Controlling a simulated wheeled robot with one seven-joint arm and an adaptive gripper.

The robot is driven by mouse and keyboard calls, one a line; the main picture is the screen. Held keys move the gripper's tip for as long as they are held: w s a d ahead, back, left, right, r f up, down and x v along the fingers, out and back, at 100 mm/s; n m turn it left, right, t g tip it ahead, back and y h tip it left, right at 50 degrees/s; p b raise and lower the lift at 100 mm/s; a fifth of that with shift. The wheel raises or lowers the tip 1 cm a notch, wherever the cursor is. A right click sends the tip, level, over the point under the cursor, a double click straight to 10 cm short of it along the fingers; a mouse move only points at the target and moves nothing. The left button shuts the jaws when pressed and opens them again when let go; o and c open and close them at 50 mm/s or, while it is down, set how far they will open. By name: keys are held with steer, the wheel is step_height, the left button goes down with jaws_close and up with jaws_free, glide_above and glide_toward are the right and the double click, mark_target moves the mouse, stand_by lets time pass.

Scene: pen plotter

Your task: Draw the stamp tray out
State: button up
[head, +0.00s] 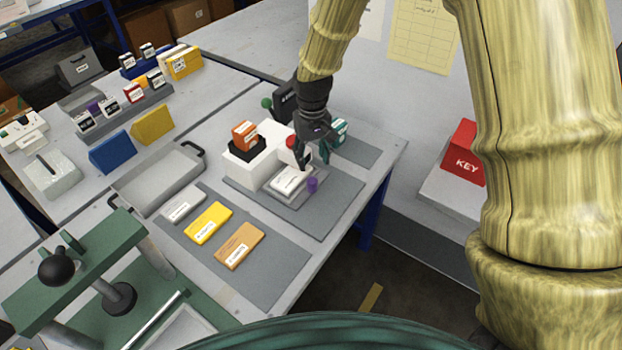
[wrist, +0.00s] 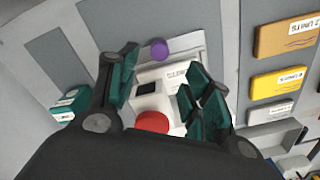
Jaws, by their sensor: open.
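The likely stamp tray (head: 284,198) is a low grey slab at the foot of a white machine (head: 240,169), with a labelled white block on it. A purple knob (head: 312,184) stands at its outer end; the knob also shows in the wrist view (wrist: 159,48). My gripper (head: 315,160) is open above the machine's right end. In the wrist view its teal fingers (wrist: 158,72) are spread on either side of a white part with a dark window and a red cap (wrist: 152,122). The knob lies beyond the fingertips, apart from them, and nothing is visibly held.
An orange block (head: 245,134) sits in a black holder on the machine. Grey, yellow and orange labelled pads (head: 240,246) lie to the front left. A green press (head: 75,265) stands at lower left. The grey mat (head: 335,208) is bare near the table's right edge.

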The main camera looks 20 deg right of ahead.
mark_target(312, 180)
steer(key=shift+f+p, duration=1.1)
steer(key=shift+f, duration=3.7)
jaws_close()
